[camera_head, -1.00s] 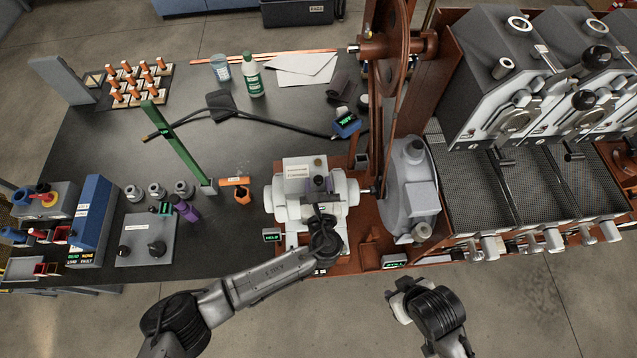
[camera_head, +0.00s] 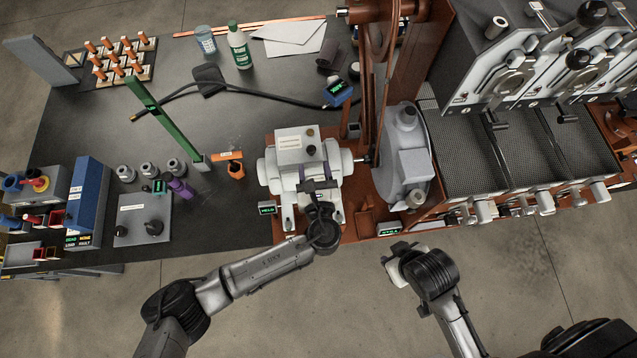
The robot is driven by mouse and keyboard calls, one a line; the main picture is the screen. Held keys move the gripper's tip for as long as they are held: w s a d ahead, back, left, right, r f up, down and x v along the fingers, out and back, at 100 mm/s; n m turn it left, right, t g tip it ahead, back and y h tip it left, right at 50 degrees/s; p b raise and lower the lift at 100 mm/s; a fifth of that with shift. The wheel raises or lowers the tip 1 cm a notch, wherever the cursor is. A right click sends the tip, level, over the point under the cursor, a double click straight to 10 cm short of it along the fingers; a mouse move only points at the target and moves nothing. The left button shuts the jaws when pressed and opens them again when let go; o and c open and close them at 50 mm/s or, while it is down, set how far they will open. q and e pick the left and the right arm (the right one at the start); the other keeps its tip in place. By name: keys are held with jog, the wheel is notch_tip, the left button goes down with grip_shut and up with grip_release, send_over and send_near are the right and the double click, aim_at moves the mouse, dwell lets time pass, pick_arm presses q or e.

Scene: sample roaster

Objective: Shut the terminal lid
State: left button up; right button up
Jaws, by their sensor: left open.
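The white motor (camera_head: 272,172) stands on the rust-red base near the bench's front edge. On top of it is a pale grey terminal box with a labelled plate (camera_head: 289,142) and a small dark knob. I take this plate for the terminal lid; I cannot tell how far open it is. My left gripper (camera_head: 318,187) is open at the front side of the motor, just below the box in the picture, and holds nothing that I can see. My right gripper (camera_head: 396,252) hangs over the floor in front of the bench; its fingers are unclear.
A grey round housing (camera_head: 402,150) and rust-red frame stand right of the motor, then the roaster row with mesh trays (camera_head: 470,180). A green post (camera_head: 168,122), an orange tool (camera_head: 236,170) and a grey two-knob box (camera_head: 143,219) lie left. The dark bench between is partly clear.

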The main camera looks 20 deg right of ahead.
pick_arm(q)
jog(key=v, duration=0.9)
jog(key=shift+s, duration=0.25)
jog(key=shift+a, duration=0.1)
